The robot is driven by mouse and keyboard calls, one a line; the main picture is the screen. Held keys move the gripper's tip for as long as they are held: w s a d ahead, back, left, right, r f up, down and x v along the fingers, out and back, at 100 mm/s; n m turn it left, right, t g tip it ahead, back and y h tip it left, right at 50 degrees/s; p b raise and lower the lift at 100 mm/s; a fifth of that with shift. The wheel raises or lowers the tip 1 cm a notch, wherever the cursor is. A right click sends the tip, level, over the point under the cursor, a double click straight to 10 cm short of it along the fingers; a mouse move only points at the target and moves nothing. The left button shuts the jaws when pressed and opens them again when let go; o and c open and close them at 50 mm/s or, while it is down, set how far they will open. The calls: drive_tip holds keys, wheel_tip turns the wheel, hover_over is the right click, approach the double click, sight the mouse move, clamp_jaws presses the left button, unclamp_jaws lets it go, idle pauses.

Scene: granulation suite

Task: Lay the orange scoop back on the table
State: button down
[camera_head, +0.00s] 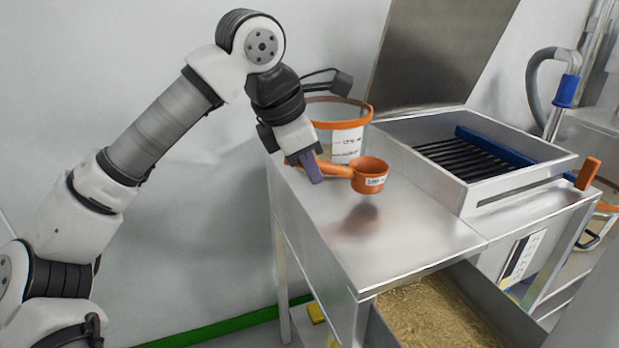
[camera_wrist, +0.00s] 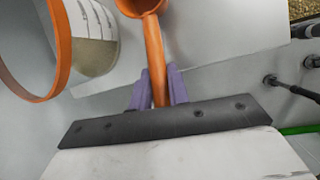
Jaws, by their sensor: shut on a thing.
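The orange scoop (camera_head: 370,175) has a round cup with a white label and a straight handle. My gripper (camera_head: 313,170) is shut on the handle, and the cup points to the right in the head view. The scoop is held a little above the steel table (camera_head: 400,228), with its shadow and reflection on the top below it. In the wrist view the scoop handle (camera_wrist: 156,62) runs between the two purple fingers of my gripper (camera_wrist: 158,88). The cup is cut off at the top edge there.
A clear tub with an orange rim (camera_head: 343,132) stands on the table just behind the scoop. A steel hopper with a black grate (camera_head: 480,158) is at the right. A bin of tan granules (camera_head: 430,310) lies below the front edge. The table's front middle is clear.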

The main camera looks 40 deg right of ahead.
drive_tip(key=shift+f, duration=1.05)
drive_tip(key=shift+f, duration=0.25)
drive_tip(key=c, duration=1.3)
unclamp_jaws()
drive_tip(key=shift+r, duration=0.1)
drive_tip(key=shift+c, duration=0.2)
drive_tip(key=p+v, duration=0.2)
drive_tip(key=v, duration=1)
drive_tip(key=shift+r, duration=0.15)
